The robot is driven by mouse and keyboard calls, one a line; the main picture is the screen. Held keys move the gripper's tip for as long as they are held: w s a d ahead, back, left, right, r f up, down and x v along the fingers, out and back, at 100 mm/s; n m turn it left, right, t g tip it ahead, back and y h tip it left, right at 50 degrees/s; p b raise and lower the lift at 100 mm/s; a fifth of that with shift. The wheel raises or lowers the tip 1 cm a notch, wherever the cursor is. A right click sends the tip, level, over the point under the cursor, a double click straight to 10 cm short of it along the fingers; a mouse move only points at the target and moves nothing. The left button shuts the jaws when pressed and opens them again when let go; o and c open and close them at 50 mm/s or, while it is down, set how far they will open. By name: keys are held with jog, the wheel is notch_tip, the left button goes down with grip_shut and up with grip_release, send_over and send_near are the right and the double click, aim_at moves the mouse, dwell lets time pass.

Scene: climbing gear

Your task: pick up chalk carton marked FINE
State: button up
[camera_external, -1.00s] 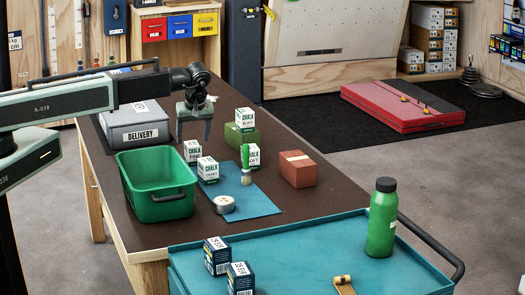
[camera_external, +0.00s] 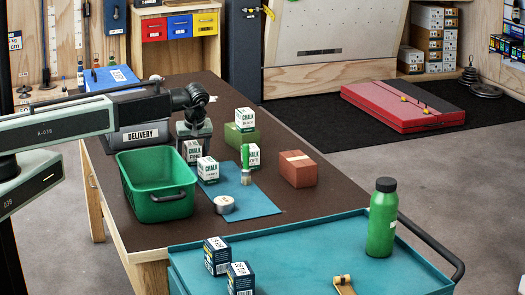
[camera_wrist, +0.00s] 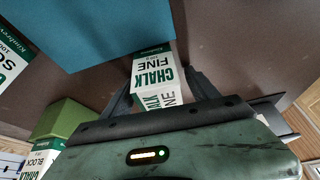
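The chalk carton marked FINE (camera_wrist: 154,72) is white with a green top and shows between the fingers of my gripper (camera_wrist: 163,74) in the wrist view. In the external view my gripper (camera_external: 194,132) points down over the white carton (camera_external: 192,153) at the back left of the blue mat (camera_external: 258,203). The fingers look spread on either side of the carton; I cannot tell whether they touch it. The lower part of the carton is partly hidden by my gripper in the wrist view.
Other chalk cartons stand close by: one on the mat (camera_external: 207,170), one behind the brush (camera_external: 254,158), one on a green block (camera_external: 236,138). A green bin (camera_external: 150,209) is at left, a brown-red block (camera_external: 298,170) at right, and a grey DELIVERY box (camera_external: 135,139) behind.

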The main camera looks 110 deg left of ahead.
grip_shut()
jog(key=shift+r, duration=0.1)
